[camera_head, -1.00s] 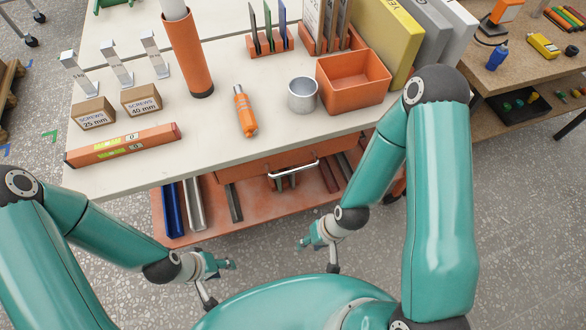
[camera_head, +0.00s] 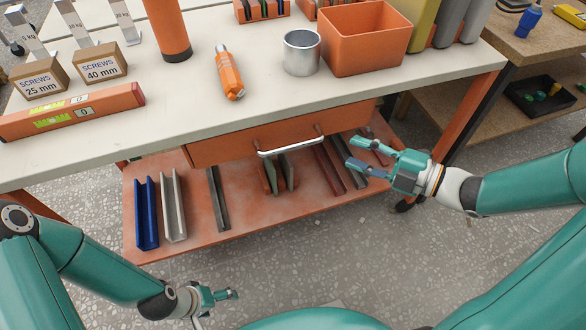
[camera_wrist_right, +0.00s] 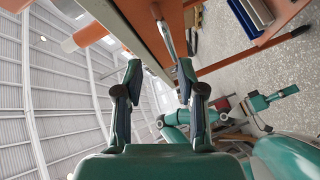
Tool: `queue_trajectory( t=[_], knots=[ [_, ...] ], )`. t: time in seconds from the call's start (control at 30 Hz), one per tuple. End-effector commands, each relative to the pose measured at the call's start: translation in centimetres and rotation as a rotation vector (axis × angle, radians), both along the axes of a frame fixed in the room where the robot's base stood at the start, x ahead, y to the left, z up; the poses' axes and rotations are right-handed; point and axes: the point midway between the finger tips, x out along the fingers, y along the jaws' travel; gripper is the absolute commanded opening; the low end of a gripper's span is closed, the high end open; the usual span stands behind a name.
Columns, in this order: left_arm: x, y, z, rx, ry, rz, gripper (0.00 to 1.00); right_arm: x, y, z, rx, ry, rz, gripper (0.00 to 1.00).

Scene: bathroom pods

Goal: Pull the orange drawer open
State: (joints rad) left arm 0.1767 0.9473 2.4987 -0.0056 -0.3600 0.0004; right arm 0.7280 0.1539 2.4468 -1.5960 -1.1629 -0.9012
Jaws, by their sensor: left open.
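The orange drawer (camera_head: 225,150) sits under the white worktop, its front looking closed, with a silver bar handle (camera_head: 290,148) across it. My right gripper (camera_head: 357,152) is open and empty, to the right of the handle and apart from it. My left gripper (camera_head: 234,294) is open and empty, low at the front over the floor, well away from the drawer.
An orange lower shelf (camera_head: 235,228) holds blue, grey and dark red metal profiles. The floor before the bench is clear.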

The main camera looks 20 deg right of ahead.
Motion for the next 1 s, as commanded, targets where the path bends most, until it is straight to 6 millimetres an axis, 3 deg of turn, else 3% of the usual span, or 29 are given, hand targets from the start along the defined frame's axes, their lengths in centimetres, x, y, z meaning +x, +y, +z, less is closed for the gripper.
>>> queue_trajectory(
  t=[0.03,0.1,0.2,0.33,1.0],
  knots=[
    [0.0,0.0,-1.8,0.0,-0.001,0.0,0.83,-1.1,-0.2,-0.9,-0.059,-0.058,0.04,0.39],
    [0.0,0.0,-2.4,0.0,-0.001,0.0,0.83,-2.4,0.0,-0.7,-0.113,-0.111,0.09,0.39],
    [0.0,0.0,-2.7,0.0,-0.001,0.0,0.83,-3.3,0.3,-0.5,-0.155,-0.151,0.132,0.39],
    [0.0,0.0,-2.7,0.0,-0.001,0.0,0.83,-3.0,1.1,-0.4,-0.165,-0.164,0.149,0.39],
    [0.0,0.0,-3.9,0.0,-0.001,0.0,0.83,5.6,10.6,-2.3,-0.163,-0.159,0.151,0.39]
  ],
)
